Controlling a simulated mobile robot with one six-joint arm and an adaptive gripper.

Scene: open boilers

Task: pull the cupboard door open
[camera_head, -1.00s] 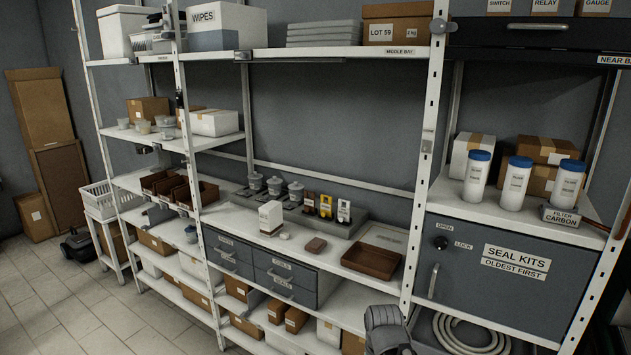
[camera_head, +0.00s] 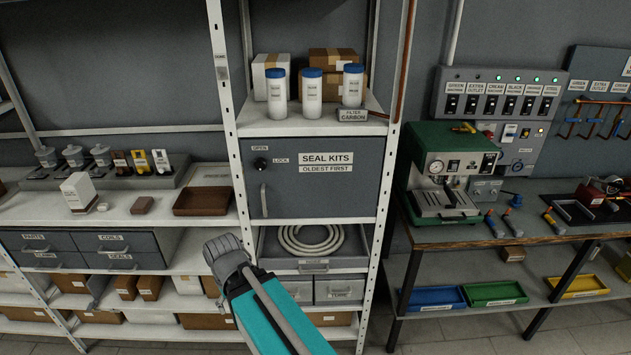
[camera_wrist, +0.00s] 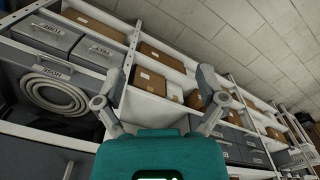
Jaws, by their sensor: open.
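The cupboard door (camera_head: 320,185) is a grey panel labelled "SEAL KITS, OLDEST FIRST", at the middle of the head view. It looks shut. A vertical bar handle (camera_head: 264,200) is near its left edge, and a black lock knob (camera_head: 261,163) sits above that, between small "OPEN" and "LOCK" labels. My gripper (camera_head: 222,248) is below and left of the handle in the picture, apart from it. In the wrist view my gripper (camera_wrist: 160,82) has its two fingers spread wide with nothing between them. A grey panel at that view's lower left may be the door.
Under the cupboard is a bay with a coiled hose (camera_head: 310,238). White rack posts (camera_head: 232,130) flank the door. A brown tray (camera_head: 203,201) is left, a green coffee machine (camera_head: 445,175) right.

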